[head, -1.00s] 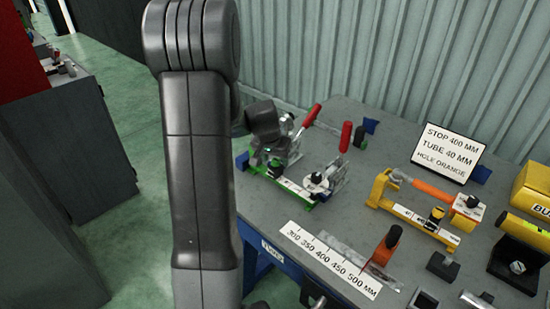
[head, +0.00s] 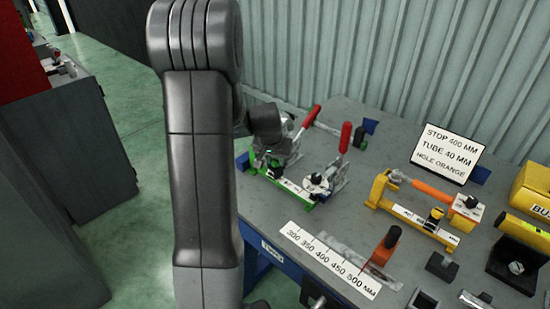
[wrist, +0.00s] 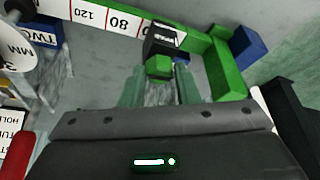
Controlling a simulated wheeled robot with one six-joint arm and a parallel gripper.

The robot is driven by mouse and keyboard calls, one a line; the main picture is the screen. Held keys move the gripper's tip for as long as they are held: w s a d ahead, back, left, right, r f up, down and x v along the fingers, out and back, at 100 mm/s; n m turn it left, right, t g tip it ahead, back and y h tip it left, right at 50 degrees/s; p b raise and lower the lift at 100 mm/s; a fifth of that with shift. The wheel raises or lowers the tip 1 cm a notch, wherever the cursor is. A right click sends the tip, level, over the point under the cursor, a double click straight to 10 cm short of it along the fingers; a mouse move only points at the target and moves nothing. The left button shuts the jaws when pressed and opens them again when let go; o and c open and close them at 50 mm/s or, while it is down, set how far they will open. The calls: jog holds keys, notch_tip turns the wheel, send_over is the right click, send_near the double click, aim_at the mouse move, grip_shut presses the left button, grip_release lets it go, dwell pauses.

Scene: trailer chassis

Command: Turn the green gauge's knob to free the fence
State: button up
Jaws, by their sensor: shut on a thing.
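The green gauge (head: 304,201) lies at the left part of the bench in the head view, partly hidden by my wrist. In the wrist view its green bar (wrist: 196,42) carries a white scale with 80 and 120 on it. A dark fence block (wrist: 163,38) sits on the bar, with a small green knob (wrist: 158,67) on its near side. My gripper (wrist: 160,75) is shut on this knob, one finger on each side. The fingers partly blur into the grey behind them. In the head view the knob and fingertips cannot be made out clearly.
Red-handled clamps (head: 345,136) stand close beside the gauge. A sign (head: 448,153) stands at the back. A blue block (wrist: 248,46) is at the bar's end.

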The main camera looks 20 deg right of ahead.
jog(key=n+y, duration=0.1)
jog(key=n, duration=0.2)
jog(key=shift+d+t+p, duration=0.15)
jog(key=shift+t+p, duration=0.2)
jog(key=shift+t, duration=0.05)
jog(key=n+b, duration=0.1)
jog(key=n+y+b, duration=0.1)
jog(key=n+b, duration=0.1)
jog(key=n+y+b, duration=0.1)
jog(key=n, duration=0.1)
jog(key=shift+d+f, duration=0.15)
jog(key=shift+f, duration=0.1)
jog(key=n+y+b, duration=0.1)
jog(key=n, duration=0.1)
jog(key=n+b, duration=0.2)
jog(key=shift+d+r+n+y, duration=0.1)
jog(key=shift+r+n+y, duration=0.05)
jog(key=shift+n+y, duration=0.25)
jog(key=n+y+b, duration=0.1)
jog(key=n, duration=0.3)
jog(key=shift+r+g, duration=0.1)
jog(key=shift+g, duration=0.3)
jog(key=shift+n, duration=0.3)
jog(key=o, duration=1)
jog(key=shift+y, duration=0.3)
